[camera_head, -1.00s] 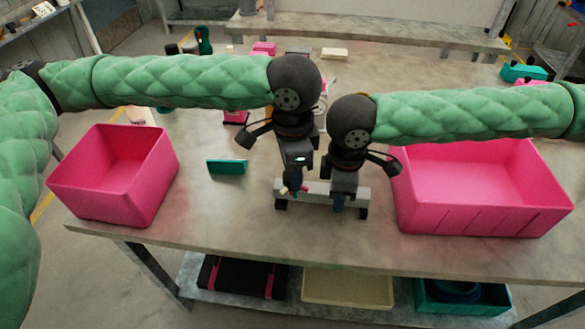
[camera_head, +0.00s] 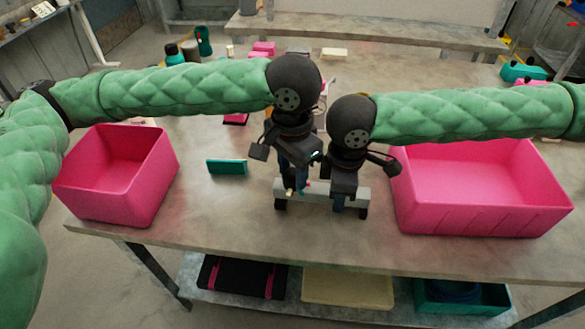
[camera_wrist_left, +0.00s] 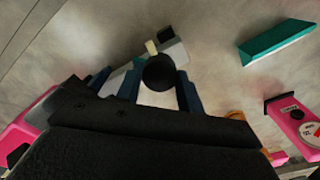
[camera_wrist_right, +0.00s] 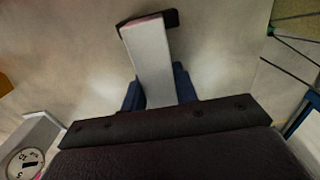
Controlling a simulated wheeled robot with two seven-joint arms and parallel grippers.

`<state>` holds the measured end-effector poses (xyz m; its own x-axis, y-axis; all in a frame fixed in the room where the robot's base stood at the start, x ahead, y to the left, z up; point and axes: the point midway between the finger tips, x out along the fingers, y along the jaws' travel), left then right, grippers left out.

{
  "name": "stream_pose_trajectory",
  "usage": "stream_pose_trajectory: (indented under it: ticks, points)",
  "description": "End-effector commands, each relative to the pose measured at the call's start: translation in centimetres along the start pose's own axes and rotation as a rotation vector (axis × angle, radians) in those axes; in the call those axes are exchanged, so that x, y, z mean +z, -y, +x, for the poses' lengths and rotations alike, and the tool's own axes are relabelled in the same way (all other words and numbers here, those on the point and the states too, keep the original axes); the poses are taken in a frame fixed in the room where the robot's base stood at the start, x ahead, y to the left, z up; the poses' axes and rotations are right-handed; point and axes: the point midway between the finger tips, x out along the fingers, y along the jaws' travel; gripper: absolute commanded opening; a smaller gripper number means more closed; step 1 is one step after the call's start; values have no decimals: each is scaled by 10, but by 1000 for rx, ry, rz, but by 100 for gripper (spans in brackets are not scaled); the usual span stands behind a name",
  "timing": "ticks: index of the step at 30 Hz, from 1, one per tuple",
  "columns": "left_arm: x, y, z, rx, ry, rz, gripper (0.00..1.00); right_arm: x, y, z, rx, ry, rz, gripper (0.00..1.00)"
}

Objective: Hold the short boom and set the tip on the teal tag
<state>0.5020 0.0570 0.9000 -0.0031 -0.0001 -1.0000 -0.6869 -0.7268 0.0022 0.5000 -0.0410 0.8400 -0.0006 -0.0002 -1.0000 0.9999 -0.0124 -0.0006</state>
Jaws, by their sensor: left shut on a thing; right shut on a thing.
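A light grey bar with black ends (camera_head: 352,196) lies on the table; I take it for the short boom. My right gripper (camera_head: 338,203) is shut on the bar right of its middle; the right wrist view shows the bar (camera_wrist_right: 150,60) between the fingers. My left gripper (camera_head: 292,188) is shut at the bar's left part, on a piece with a round black end (camera_wrist_left: 158,72) and a cream nub (camera_wrist_left: 151,47). Whether this piece joins the bar is unclear. The teal tag (camera_head: 227,167), a teal block, stands apart to the left, also in the left wrist view (camera_wrist_left: 277,42).
A pink bin (camera_head: 150,195) stands on the left and a larger pink bin (camera_head: 480,220) on the right, close to my right gripper. A pink object with a dial (camera_wrist_left: 290,115) shows in the left wrist view. The front middle of the table is clear.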

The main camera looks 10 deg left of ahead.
Motion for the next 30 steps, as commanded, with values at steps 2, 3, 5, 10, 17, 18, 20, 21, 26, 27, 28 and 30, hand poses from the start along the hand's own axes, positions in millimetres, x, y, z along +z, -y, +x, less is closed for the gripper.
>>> stream_pose_trajectory:
  ticks: [2,3,5,10,17,18,20,21,26,27,28,30]
  points:
    - [-1,0,-1,1,-4,-1,14,-1,1,0,-1,-2,-4,0]
    - [-1,0,-1,1,-4,0,14,-1,1,0,-1,-2,-4,0]
    - [-1,0,-1,1,-4,0,14,-1,1,0,-1,-2,-4,0]
    - [-1,0,-1,1,-3,0,49,-1,1,0,-1,-2,-4,0]
    - [0,0,0,0,-1,1,59,-1,0,0,0,-1,-2,0]
    - [0,0,0,0,-1,1,59,0,0,0,0,-1,-2,0]
    - [0,0,-1,0,-1,1,59,0,0,0,0,-1,-1,0]
    - [0,0,-2,0,-1,1,59,0,0,0,0,-1,-1,0]
    - [-1,0,-15,0,-2,1,59,0,0,0,0,-1,-1,0]
    - [-1,0,-21,-1,-2,1,59,0,0,0,0,-1,-1,0]
    - [-1,0,-26,-1,-3,2,59,0,0,0,0,-1,-1,0]
    - [-1,0,-40,-1,-5,2,59,0,0,0,0,-1,-1,0]
